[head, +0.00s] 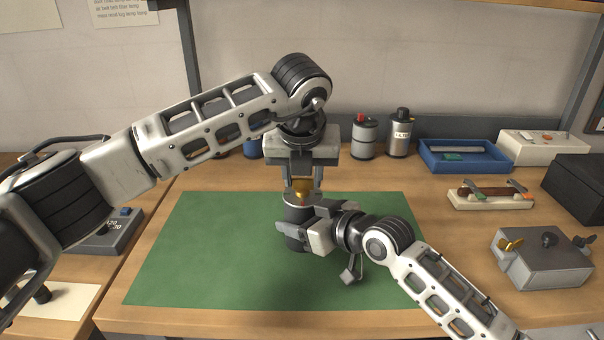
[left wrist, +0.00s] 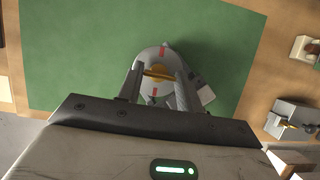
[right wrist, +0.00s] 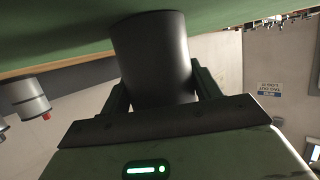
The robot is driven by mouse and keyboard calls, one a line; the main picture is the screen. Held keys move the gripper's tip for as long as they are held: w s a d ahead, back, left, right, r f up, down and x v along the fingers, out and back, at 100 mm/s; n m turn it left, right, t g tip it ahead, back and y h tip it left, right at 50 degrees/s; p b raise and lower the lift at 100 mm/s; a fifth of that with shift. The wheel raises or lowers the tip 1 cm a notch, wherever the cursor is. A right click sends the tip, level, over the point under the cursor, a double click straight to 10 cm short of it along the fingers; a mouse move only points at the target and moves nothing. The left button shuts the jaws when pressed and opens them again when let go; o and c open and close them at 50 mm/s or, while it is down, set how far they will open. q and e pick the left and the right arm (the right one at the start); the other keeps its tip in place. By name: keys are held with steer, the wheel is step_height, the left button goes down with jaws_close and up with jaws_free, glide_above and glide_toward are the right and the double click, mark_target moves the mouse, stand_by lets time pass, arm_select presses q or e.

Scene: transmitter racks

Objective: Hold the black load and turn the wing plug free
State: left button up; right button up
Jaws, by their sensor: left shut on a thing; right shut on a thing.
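The black load (head: 293,242) stands upright on the green mat (head: 215,255), a dark cylinder with a lighter top. It fills the middle of the right wrist view (right wrist: 152,55). My right gripper (head: 310,222) is shut on its side, coming from the right. The brass wing plug (head: 301,188) sits at the top of the load. My left gripper (head: 303,181) points straight down from above, its fingers shut on the wing plug. In the left wrist view the wing plug (left wrist: 159,73) lies between the fingers, and red marks show on the grey top around it.
Behind stand two canisters (head: 364,138) (head: 401,135) and a blue tray (head: 462,158). At right are a pale block with a brown handle (head: 488,194), a grey box with brass wings (head: 545,262) and a black box (head: 578,187). The mat's left side is clear.

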stand_by(0.3)
arm_select(q)
steer(key=o, duration=1)
steer(key=v, duration=1.2)
steer(key=shift+d, duration=0.1)
arm_select(e)
steer(key=o, duration=1.3)
steer(key=shift+o, duration=0.2)
